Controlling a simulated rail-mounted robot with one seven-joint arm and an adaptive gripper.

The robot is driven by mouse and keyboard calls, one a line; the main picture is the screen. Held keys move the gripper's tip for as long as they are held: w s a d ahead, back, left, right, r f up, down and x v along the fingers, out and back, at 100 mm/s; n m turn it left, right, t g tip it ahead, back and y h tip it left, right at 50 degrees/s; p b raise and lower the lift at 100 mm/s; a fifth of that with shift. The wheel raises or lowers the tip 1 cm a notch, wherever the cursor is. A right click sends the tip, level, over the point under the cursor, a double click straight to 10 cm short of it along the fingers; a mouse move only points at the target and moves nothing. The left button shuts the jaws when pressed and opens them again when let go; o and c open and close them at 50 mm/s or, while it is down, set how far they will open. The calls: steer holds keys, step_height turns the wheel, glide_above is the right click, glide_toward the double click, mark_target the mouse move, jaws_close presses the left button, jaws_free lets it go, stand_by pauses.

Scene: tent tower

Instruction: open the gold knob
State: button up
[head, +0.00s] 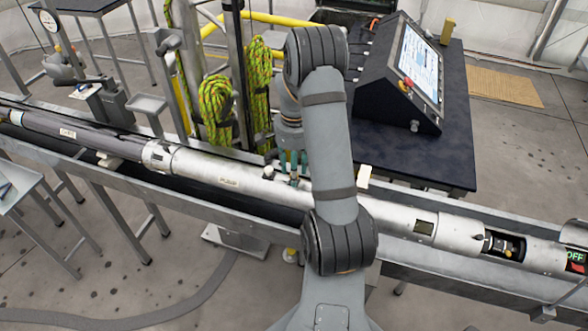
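A long silver tube (395,218) lies in a metal trough across the view. Near its right end is a dark cutout (504,246) with a small gold-coloured part (509,245) inside, which may be the gold knob; it is too small to tell how it is set. My gripper (292,183) is above the tube near the middle of the view, well left of that cutout. My arm partly covers it. Its teal fingers point down close to a small fitting on the tube, and I cannot tell whether they touch it or hold anything.
A black control console (385,75) with a screen and red button stands on a dark table (460,140) behind my arm. Green-yellow ropes (215,110) hang on posts behind the trough. A gauge pump (65,60) is at upper left.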

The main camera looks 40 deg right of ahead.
jaws_close()
stand_by(0.5)
